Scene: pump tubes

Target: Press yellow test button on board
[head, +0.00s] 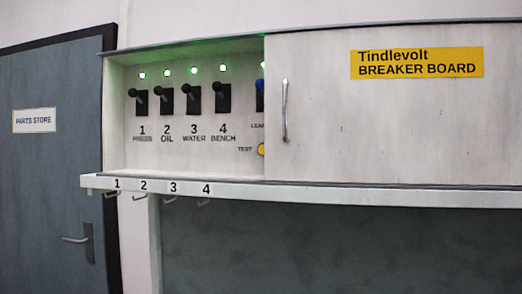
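The breaker board (185,160) is a white wall cabinet with a sliding door (390,125) over its right part. The yellow test button (261,149) shows beside the word TEST. Its right side is hidden behind the door's left edge. Above it, a blue-topped switch (260,88) is also partly covered by the door. The door has a vertical metal handle (285,110) near its left edge. Neither of my grippers is in view.
Several black switches (166,100), labelled PRESS, OIL, WATER and BENCH, stand left of the button under lit green lamps. A numbered ledge (330,193) with hooks runs below. A grey PARTS STORE door (50,180) is at left.

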